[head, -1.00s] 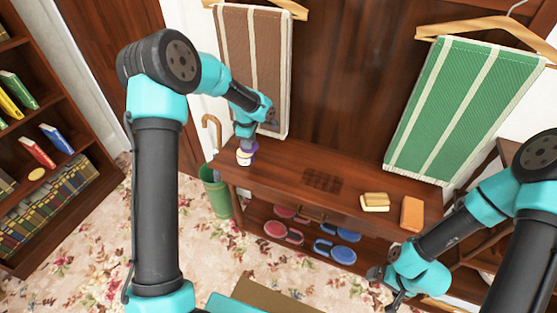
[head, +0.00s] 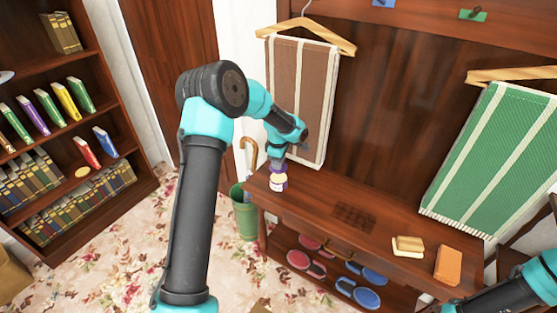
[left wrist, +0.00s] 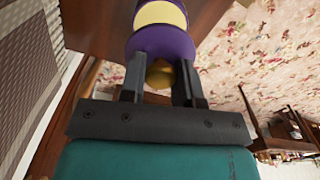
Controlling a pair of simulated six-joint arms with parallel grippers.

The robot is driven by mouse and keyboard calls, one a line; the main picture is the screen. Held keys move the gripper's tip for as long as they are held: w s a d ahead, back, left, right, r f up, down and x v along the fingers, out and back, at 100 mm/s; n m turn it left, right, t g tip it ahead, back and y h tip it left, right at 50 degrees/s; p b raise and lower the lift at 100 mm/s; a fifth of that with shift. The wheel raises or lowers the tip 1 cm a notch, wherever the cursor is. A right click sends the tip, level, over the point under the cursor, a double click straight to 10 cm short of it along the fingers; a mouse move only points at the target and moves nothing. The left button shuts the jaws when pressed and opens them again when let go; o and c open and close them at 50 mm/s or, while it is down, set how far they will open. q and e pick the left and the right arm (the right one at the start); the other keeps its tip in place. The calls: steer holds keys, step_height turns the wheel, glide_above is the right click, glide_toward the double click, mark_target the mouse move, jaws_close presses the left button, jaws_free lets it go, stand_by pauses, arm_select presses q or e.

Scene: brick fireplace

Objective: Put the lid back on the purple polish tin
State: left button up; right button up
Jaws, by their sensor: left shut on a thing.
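The purple polish tin (head: 278,184), with a cream label, stands upright at the left end of the wooden bench. My left gripper (head: 277,165) is directly above it, pointing down. In the left wrist view its fingers are shut on the gold knob (left wrist: 160,74) of the purple lid (left wrist: 160,43). The cream band of the tin (left wrist: 160,13) shows just beyond the lid, lined up with it. I cannot tell whether the lid is touching or fully seated. My right arm shows only in the lower right corner of the head view; its gripper is out of frame.
A brush (head: 408,246) and an orange block (head: 448,265) lie at the bench's right. A brown striped cloth (head: 302,100) hangs close behind my left gripper. A green bin (head: 244,212) stands left of the bench. The bench's middle is clear apart from a dark grille.

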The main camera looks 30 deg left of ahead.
mark_target(279, 178)
arm_select(q)
steer(key=shift+f, duration=2.5)
steer(key=shift+f, duration=0.15)
stand_by(0.5)
steer(key=o, duration=1)
steer(key=shift+o, duration=0.6)
steer(key=o, duration=0.4)
steer(key=shift+r, duration=3.55)
